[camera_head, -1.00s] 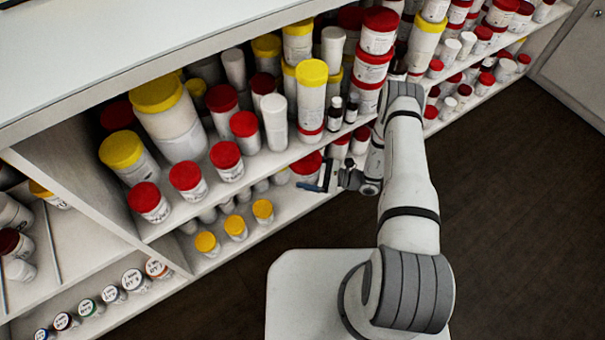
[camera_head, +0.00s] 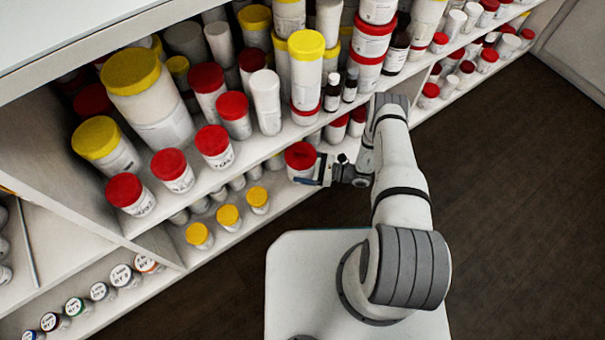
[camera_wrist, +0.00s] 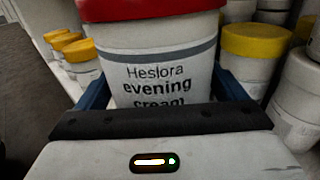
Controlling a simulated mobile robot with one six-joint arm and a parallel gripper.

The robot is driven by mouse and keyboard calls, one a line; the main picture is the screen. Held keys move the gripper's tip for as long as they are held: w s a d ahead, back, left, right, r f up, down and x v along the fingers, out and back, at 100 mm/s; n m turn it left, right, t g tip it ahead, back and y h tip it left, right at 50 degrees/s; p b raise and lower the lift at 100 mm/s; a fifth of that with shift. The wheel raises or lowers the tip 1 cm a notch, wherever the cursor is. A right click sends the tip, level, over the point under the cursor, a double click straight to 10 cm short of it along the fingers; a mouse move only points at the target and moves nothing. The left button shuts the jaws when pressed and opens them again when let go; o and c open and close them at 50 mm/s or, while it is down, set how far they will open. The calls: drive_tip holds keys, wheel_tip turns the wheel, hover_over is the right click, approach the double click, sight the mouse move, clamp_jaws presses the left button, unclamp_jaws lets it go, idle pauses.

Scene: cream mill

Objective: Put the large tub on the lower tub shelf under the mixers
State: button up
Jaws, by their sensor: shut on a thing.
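The large tub (camera_wrist: 158,55) is white with a red lid and a label reading "Heslora evening cream". My gripper (camera_wrist: 165,95) is shut on it, with blue fingers on both sides of its body. In the head view the red-lidded tub (camera_head: 300,157) stands upright at my gripper (camera_head: 318,170), in front of the lower tub shelf (camera_head: 275,222). The tub's base is hidden, so I cannot tell whether it touches the shelf.
Small yellow-lidded tubs (camera_head: 228,216) stand on the lower shelf to the left; they also show in the wrist view (camera_wrist: 78,50). A larger yellow-lidded tub (camera_wrist: 255,45) is close on the right there. The upper shelf (camera_head: 240,165) is crowded above. Dark floor (camera_head: 490,210) is clear.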

drive_tip(key=shift+f+b, duration=0.85)
drive_tip(key=shift+f, duration=1.3)
drive_tip(key=shift+f, duration=0.15)
drive_tip(key=o, duration=0.7)
drive_tip(key=shift+s, duration=0.1)
drive_tip(key=shift+r, duration=0.3)
drive_tip(key=d, duration=0.4)
drive_tip(key=s+d+p, duration=0.1)
drive_tip(key=d, duration=0.3)
drive_tip(key=s+d, duration=0.1)
drive_tip(key=d, duration=0.2)
drive_tip(key=shift+s+d+f+p, duration=0.15)
drive_tip(key=shift+d+p, duration=0.25)
